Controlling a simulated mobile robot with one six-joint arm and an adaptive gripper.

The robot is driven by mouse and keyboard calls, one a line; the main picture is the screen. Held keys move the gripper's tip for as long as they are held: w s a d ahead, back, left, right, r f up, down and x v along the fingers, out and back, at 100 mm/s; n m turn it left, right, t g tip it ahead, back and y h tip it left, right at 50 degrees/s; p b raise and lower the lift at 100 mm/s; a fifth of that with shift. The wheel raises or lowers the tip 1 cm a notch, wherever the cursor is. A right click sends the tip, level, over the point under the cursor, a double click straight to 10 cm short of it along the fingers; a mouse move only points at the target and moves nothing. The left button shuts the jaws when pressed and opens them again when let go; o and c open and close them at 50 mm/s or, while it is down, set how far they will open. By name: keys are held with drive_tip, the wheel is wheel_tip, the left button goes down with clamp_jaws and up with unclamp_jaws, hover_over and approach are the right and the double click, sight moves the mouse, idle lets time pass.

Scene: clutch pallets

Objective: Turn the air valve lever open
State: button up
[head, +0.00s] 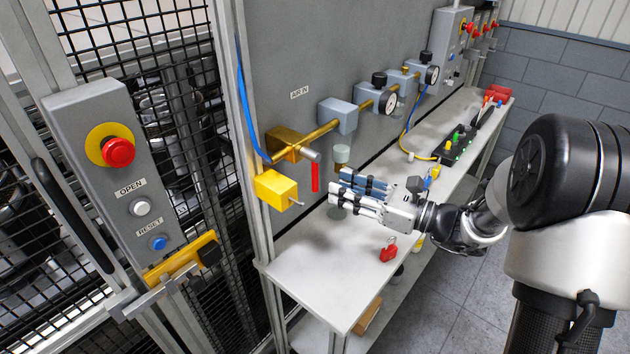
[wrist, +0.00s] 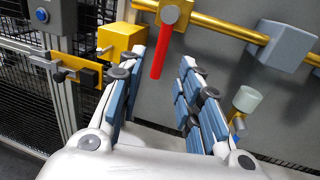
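The red air valve lever (head: 315,177) hangs straight down from the brass valve (head: 287,143) on the grey panel, crosswise to the pipe. In the wrist view the lever (wrist: 158,55) hangs below a grey hub (wrist: 171,14). My gripper (head: 335,187) is open and empty, to the right of the lever in the head view and apart from it. In the wrist view the lever shows between the two blue-padded fingers of my gripper (wrist: 164,62), mostly beyond their tips. Neither finger visibly touches it.
A yellow block (head: 275,190) sits left of the lever. A clear-cupped fitting (head: 342,155) hangs close right of it, near my fingers. The bench (head: 320,270) lies below, with a red padlock (head: 388,250) on it. The bench front is mostly clear.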

sight(315, 178)
drive_tip(key=b+x, duration=0.1)
drive_tip(key=x, duration=0.6)
drive_tip(key=shift+w+a, duration=0.15)
drive_tip(key=shift+a, duration=0.2)
drive_tip(key=shift+c, duration=0.2)
clamp_jaws()
